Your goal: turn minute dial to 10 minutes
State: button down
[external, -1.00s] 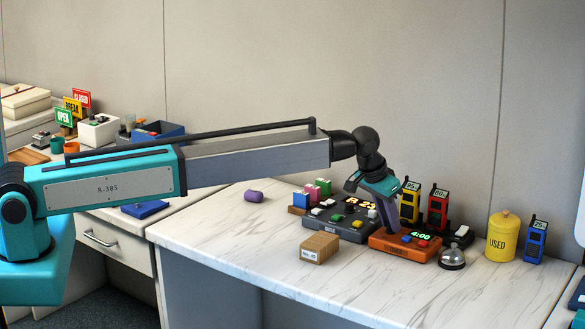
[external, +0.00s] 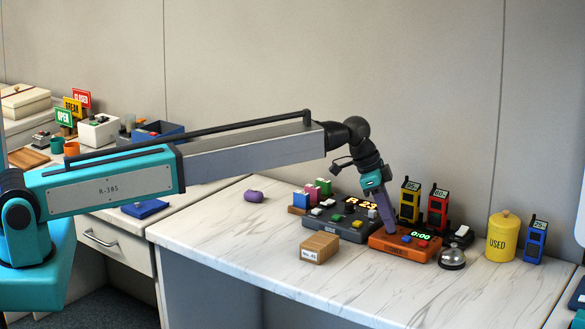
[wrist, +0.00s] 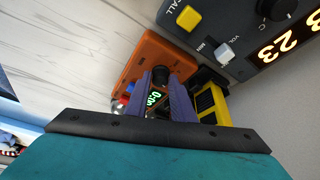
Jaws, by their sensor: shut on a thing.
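The orange timer box (external: 405,247) sits on the marble counter. Its green display (external: 421,237) reads 0:00, and the display also shows in the wrist view (wrist: 155,98). A black round dial (wrist: 160,75) is on the box, between my fingertips in the wrist view. My gripper (external: 389,230) points down at the left side of the box and is shut on the dial. The fingers hide the dial in the external view. Blue and red buttons (external: 422,244) are on the box's front.
A dark grey console (external: 340,229) with coloured buttons stands just left of the timer. Yellow (external: 410,201) and red (external: 438,207) radios stand close behind. A silver bell (external: 452,259) is at right. A cardboard box (external: 320,247) is at front left.

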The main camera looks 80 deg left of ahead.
jog(key=m, duration=0.2)
jog(key=m+g+h+b, duration=0.1)
jog(key=m, duration=0.2)
jog(key=shift+w+a+h, duration=0.1)
jog(key=shift+a+h, duration=0.05)
jog(key=shift+h, duration=0.15)
dwell(0.4)
jog(key=c, duration=1.5)
grip_release()
jog(key=shift+c, duration=0.2)
jog(key=b+v, duration=0.2)
jog(key=v, duration=1.2)
jog(key=shift+w, duration=0.15)
